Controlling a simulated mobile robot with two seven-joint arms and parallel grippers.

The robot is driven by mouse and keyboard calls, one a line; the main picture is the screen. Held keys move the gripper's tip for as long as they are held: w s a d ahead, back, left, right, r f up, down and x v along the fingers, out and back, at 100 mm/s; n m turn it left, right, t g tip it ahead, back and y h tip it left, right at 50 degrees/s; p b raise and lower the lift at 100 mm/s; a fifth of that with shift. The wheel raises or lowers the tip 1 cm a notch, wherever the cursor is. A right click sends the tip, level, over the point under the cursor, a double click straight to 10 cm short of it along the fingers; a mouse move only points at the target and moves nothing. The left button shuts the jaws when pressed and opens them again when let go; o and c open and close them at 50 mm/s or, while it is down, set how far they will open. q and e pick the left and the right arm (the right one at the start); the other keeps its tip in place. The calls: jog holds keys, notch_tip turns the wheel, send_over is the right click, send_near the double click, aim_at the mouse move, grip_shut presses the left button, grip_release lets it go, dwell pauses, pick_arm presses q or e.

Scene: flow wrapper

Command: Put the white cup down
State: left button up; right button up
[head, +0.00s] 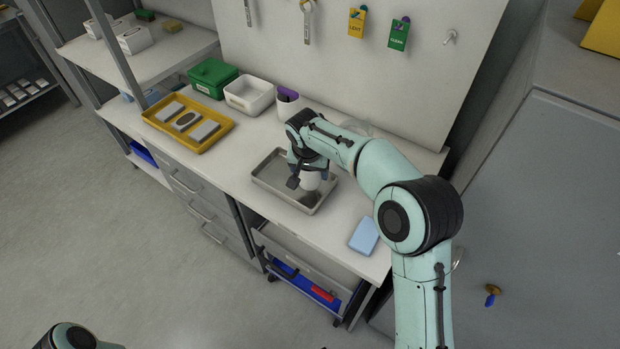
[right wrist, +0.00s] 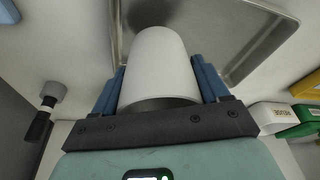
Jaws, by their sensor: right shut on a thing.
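The white cup (head: 310,181) is over the right part of the grey metal tray (head: 265,187) on the workbench. My right gripper (head: 302,178) is shut on it. In the right wrist view the cup (right wrist: 160,62) sits between the two blue fingers of the gripper (right wrist: 160,85), with the tray (right wrist: 262,35) behind it. I cannot tell whether the cup touches the tray floor. My left gripper is out of view; only a bit of my left arm shows at the bottom left.
A light blue block (head: 364,236) lies right of the tray, near the front edge. A yellow tray (head: 220,126) with several grey pieces, a green box (head: 213,77), a white bin (head: 250,95) and a purple-and-white container (head: 287,103) stand further left and back.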

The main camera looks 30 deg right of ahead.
aim_at(310, 178)
notch_tip(310, 178, down, 4)
jog(key=shift+r, duration=0.25)
jog(key=shift+f+b, duration=0.2)
jog(key=shift+b, duration=0.1)
jog(key=o, duration=0.8)
jog(key=shift+c, duration=0.2)
jog(key=shift+r, duration=0.1)
jog(key=shift+r, duration=0.2)
jog(key=p+v, duration=0.1)
jog(key=v, duration=1.1)
